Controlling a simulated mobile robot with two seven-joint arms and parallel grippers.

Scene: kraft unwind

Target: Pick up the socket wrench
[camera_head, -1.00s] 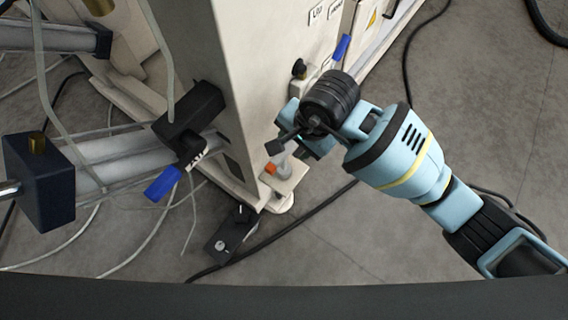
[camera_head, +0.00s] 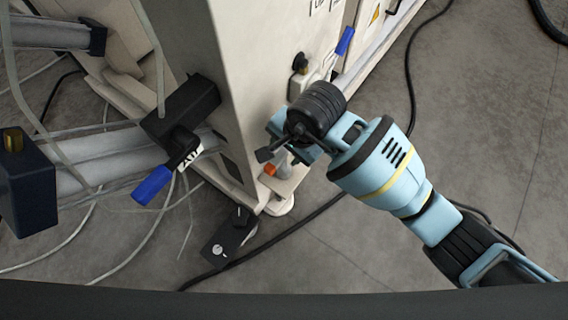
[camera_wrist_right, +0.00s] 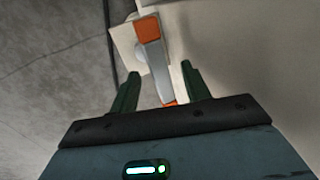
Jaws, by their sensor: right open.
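The socket wrench (camera_wrist_right: 153,55) is grey with orange ends in the right wrist view. It stands in or on a pale bracket (camera_wrist_right: 127,47) fixed to the white machine. In the head view only its orange part (camera_head: 270,169) shows clearly, just below my right gripper; the rest is largely hidden by the gripper. My right gripper (camera_wrist_right: 161,80) is open, and in the wrist view the wrench runs between its two dark green fingers. I cannot tell how deep it sits between them. In the head view the right gripper (camera_head: 279,146) is close beside the machine's corner. My left gripper is not in view.
The white machine panel (camera_head: 240,80) rises right beside the gripper. A black pedal-like box (camera_head: 233,235) and a black cable (camera_head: 300,222) lie on the floor. A blue-handled lever (camera_head: 152,185) and rollers are at left. The grey floor at right is open.

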